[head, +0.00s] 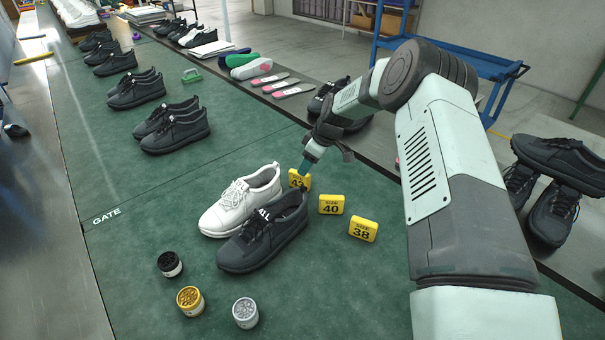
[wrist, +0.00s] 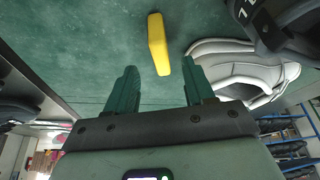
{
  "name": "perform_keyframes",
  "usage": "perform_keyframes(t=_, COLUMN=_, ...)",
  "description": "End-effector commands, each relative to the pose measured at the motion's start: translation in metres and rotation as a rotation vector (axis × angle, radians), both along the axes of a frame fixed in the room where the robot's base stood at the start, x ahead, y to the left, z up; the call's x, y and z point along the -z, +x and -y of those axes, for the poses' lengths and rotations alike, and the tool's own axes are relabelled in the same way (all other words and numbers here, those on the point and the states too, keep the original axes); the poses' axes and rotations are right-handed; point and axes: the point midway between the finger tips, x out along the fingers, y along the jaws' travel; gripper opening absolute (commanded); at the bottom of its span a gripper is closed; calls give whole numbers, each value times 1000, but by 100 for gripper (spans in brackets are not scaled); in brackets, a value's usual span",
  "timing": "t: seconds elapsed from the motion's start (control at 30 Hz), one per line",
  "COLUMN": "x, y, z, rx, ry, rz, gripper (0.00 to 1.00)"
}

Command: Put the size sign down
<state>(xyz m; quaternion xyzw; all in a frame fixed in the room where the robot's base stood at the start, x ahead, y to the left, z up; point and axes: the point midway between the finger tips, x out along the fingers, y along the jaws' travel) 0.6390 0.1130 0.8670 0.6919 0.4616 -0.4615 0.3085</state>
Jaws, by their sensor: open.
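Three yellow size signs stand on the green belt: one partly hidden sign (head: 299,180) whose number seems to start with 4, a size 40 sign (head: 331,205) and a size 38 sign (head: 363,230). My gripper (head: 308,162) is at the partly hidden sign, covering its top. In the wrist view, my gripper (wrist: 160,78) is open, its two green fingers spread. One yellow sign (wrist: 158,43) shows edge-on just beyond the fingertips, lined up with the gap between them. Nothing is held.
A white shoe (head: 240,200) and a dark shoe (head: 265,235) stand just left of the signs. Several small pots, including a gold one (head: 190,300), are at the front. Pairs of dark shoes (head: 172,125) line the belt behind. Bare belt (head: 150,215) lies at left.

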Motion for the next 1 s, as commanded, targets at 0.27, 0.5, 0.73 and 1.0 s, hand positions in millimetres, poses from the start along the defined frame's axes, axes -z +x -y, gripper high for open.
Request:
perform_keyframes(t=0.27, x=-34, y=-6, z=13, rx=0, ry=0, rz=-1, gripper=53)
perform_keyframes(t=0.5, x=-46, y=-8, z=14, rx=4, ry=-7, rz=1, gripper=53)
perform_keyframes(t=0.73, x=-143, y=-39, z=25, rx=94, ry=-88, rz=16, gripper=53)
perform_keyframes(t=1.0, x=-275, y=-132, z=59, rx=353, ry=-182, rz=47, gripper=53)
